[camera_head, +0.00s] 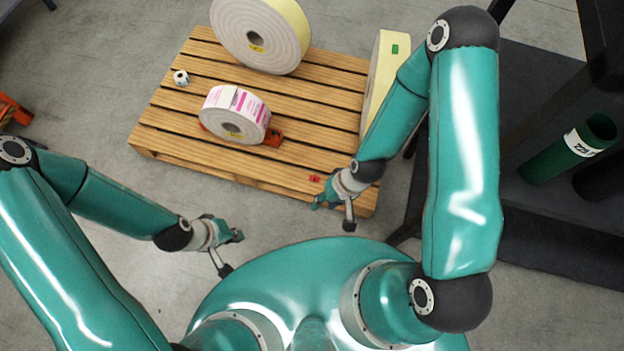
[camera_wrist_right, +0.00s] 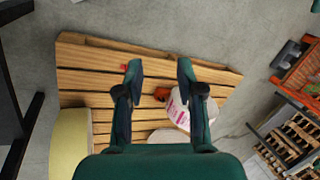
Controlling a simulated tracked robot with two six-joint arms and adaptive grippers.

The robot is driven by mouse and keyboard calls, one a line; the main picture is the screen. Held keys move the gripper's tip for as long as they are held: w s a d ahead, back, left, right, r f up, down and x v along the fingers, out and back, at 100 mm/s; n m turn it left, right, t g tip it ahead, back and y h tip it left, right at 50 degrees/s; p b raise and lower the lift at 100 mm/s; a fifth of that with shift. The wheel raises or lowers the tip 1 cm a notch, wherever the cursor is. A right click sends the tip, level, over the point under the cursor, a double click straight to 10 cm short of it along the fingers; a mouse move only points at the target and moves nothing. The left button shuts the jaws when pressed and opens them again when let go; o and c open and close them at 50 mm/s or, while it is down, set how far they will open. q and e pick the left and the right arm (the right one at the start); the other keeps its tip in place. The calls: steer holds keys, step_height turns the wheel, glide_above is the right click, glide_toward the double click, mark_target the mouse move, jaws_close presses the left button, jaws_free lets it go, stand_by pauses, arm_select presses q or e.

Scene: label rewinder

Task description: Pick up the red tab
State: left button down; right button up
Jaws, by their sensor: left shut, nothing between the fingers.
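The small red tab (camera_head: 314,178) lies on the wooden pallet (camera_head: 165,112) close to its near right edge. In the right wrist view the red tab (camera_wrist_right: 123,67) shows just left of my left-hand finger there, near the pallet's edge. My right gripper (camera_head: 322,201) is beside the tab on its near side. In its wrist view the right gripper (camera_wrist_right: 160,70) has its fingers apart with nothing between them. My left gripper (camera_head: 236,237) is shut and empty, over the floor in front of the pallet.
A label roll (camera_head: 222,101) with pink print sits in an orange holder (camera_head: 273,138) on the pallet. A large roll (camera_head: 232,35), a yellow-sided roll (camera_head: 377,75) and a small white roll (camera_head: 181,77) are there too. A dark shelf with a green tube (camera_head: 545,164) stands at right.

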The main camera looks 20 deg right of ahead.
steer(key=w+d+f+m+b, duration=0.1)
steer(key=w+f+b, duration=0.65)
steer(key=f, duration=0.25)
steer(key=w+f+m+b, duration=0.1)
steer(key=w+f+b, duration=0.65)
steer(key=f, duration=0.25)
steer(key=m+h+b, duration=0.3)
steer(key=h+b, duration=0.1)
steer(key=b, duration=0.6)
glide_above(315, 176)
step_height(315, 176, down, 8)
step_height(315, 176, down, 11)
steer(key=b, duration=0.2)
steer(key=shift+d+b, duration=0.1)
steer(key=shift+b, duration=0.25)
step_height(315, 176, down, 5)
steer(key=shift+f+b, duration=0.15)
steer(key=shift+b, duration=0.95)
steer(key=shift+a, duration=0.2)
steer(key=shift+c, duration=0.3)
jaws_close()
